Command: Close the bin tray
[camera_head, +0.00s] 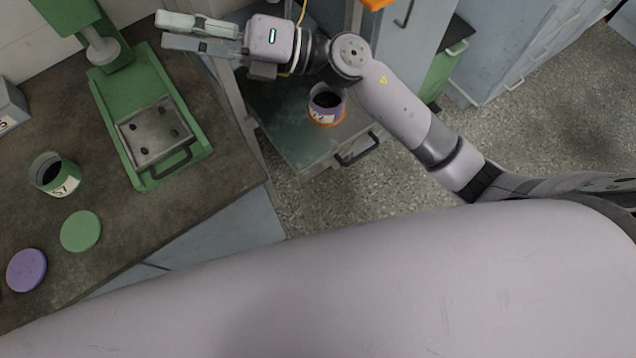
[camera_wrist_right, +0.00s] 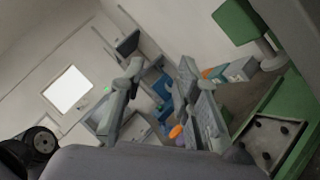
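The bin tray (camera_head: 295,140) is a dark, flat, pulled-out tray at upper centre in the head view, with a black handle (camera_head: 357,150) on its front. The right forearm passes above the tray's back. My left gripper is not in view.
A green machine (camera_head: 108,90) with a metal plate and black handle stands on the dark bench (camera_head: 115,220). Blue-grey cabinets (camera_head: 515,50) stand at right. Speckled floor before the tray is clear.

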